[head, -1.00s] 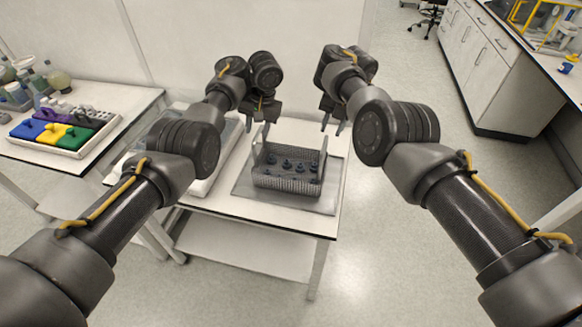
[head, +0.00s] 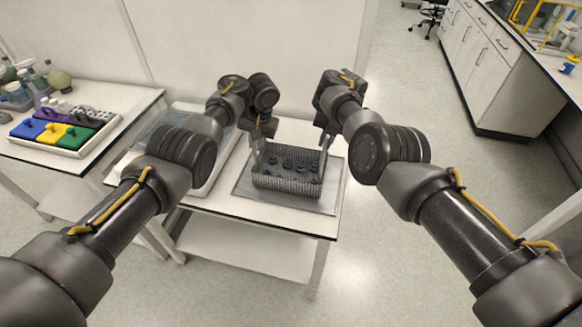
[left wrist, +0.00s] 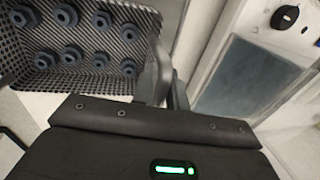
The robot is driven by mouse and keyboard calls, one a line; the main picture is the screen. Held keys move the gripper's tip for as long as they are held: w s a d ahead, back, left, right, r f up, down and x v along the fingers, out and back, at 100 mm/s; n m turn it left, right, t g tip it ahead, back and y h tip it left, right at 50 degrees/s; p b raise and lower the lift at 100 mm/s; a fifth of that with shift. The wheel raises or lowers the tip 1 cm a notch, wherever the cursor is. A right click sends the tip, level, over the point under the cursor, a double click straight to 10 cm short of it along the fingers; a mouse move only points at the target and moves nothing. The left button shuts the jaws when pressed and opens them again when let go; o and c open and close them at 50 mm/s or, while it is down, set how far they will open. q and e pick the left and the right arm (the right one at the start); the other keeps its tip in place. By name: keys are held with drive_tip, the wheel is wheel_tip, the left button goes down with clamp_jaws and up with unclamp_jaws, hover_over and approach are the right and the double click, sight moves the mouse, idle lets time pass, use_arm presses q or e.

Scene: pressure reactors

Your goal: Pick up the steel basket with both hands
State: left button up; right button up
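The steel basket (head: 288,184) is a grey mesh box holding several dark blue knobbed parts. It sits upright on a grey mat (head: 242,196) on the white table. In the left wrist view the basket (left wrist: 118,78) fills the upper left. My left gripper (head: 257,152) is down at the basket's left end, at its upright handle. Its fingers (left wrist: 171,85) show close together beside the basket wall; any grip on the handle is hidden. My right gripper (head: 326,145) is down at the right end, by the other handle. Its fingertips are too small to judge.
A tray-like unit with a grey top (head: 158,140) stands left of the basket; it also shows in the left wrist view (left wrist: 245,75). A side table at left carries a rack of coloured blocks (head: 62,134) and bottles. The table's front strip is clear.

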use_arm(q)
clamp_jaws()
use_arm(e)
clamp_jaws()
idle(0.7)
use_arm(q)
drive_tip(key=shift+r, duration=0.15)
use_arm(e)
drive_tip(key=shift+r, duration=0.15)
